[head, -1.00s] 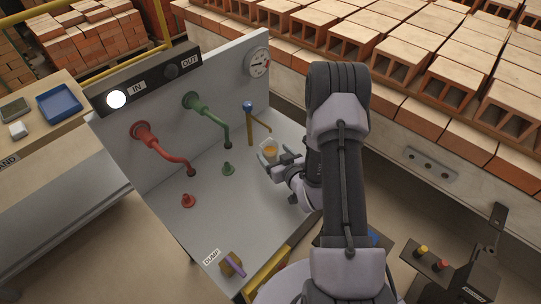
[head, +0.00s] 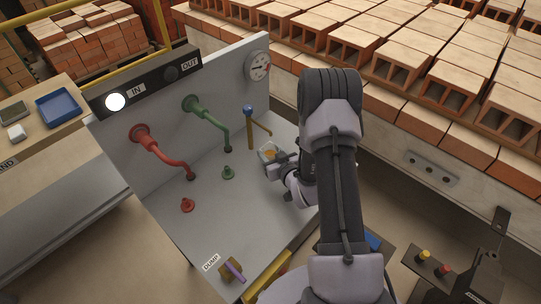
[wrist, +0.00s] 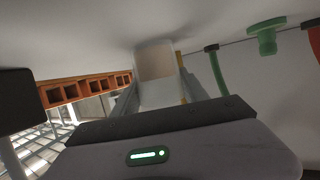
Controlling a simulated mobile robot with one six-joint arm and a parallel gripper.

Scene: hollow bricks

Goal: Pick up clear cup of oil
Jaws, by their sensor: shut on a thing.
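The clear cup of oil (head: 267,150) stands near the back right of the grey panel bench, by the brass tap (head: 250,128). Amber oil shows inside it. My gripper (head: 270,160) is shut on the cup, partly hiding it in the head view. In the wrist view the cup (wrist: 154,62) appears pale between the fingers of my gripper (wrist: 158,85). Whether its base touches the bench is not clear.
A red pipe (head: 165,152) and a green pipe (head: 215,122) rise left of the cup. Small red (head: 187,205) and green (head: 228,173) fittings stand on the bench. A purple-handled DUMP valve (head: 233,268) is at the front. Hollow bricks (head: 400,60) lie behind.

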